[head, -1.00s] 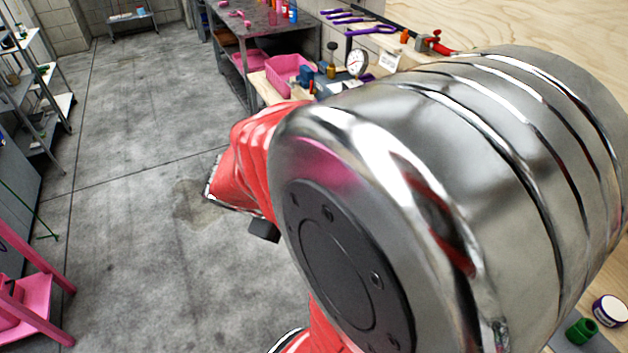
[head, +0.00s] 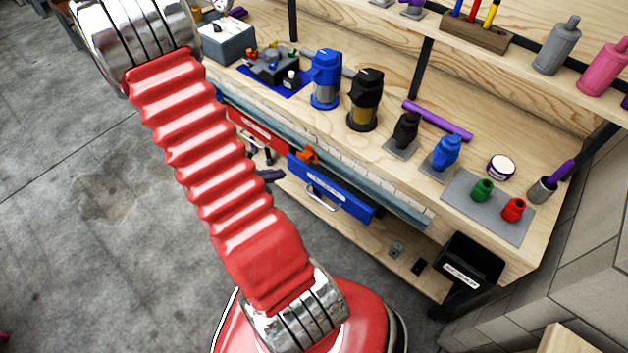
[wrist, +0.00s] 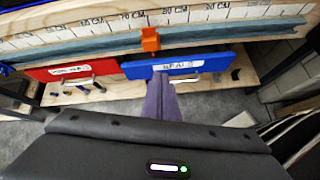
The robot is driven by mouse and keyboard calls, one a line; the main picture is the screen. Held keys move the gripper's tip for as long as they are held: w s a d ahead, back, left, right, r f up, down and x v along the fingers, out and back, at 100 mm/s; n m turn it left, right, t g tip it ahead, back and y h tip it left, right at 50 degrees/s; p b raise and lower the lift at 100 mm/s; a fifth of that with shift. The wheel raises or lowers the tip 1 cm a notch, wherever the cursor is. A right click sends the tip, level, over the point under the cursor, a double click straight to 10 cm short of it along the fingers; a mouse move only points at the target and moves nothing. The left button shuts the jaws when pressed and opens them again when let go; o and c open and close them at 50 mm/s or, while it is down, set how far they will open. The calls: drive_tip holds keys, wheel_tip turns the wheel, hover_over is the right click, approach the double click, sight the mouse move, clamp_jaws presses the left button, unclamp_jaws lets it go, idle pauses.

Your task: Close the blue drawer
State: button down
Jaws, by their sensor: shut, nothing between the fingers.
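The blue drawer (head: 335,192) sits under the workbench's front edge, with a pale bar handle and a white label. In the wrist view its blue front (wrist: 205,63) spans the middle right. It seems to stand slightly out from the bench, but I cannot tell how far. My gripper (wrist: 161,76) has purple fingers pressed together with nothing between them. In the wrist view their tips overlap the drawer's lower left front, beside the handle; I cannot tell whether they touch. In the head view, my red arm hides most of the gripper.
A red drawer (head: 255,130) is left of the blue one. An orange slider (wrist: 150,40) sits on the ruler (wrist: 205,14) along the bench edge above. Blue (head: 326,80) and black (head: 366,100) filter units stand on the bench. A black bin (head: 470,265) is at lower right.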

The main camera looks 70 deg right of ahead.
drive_tip(key=s+f+n, duration=0.3)
drive_tip(key=f, duration=0.5)
drive_tip(key=shift+s+d+f+y, duration=0.2)
drive_tip(key=shift+s+f+y, duration=0.05)
drive_tip(key=shift+f+y, duration=0.05)
approach(320, 180)
wheel_tip(320, 180, down, 4)
drive_tip(key=shift+s+d, duration=0.5)
drive_tip(key=shift+d, duration=0.4)
drive_tip(key=shift+s+d, duration=0.45)
drive_tip(key=shift+d, duration=0.5)
drive_tip(key=shift+d, duration=0.15)
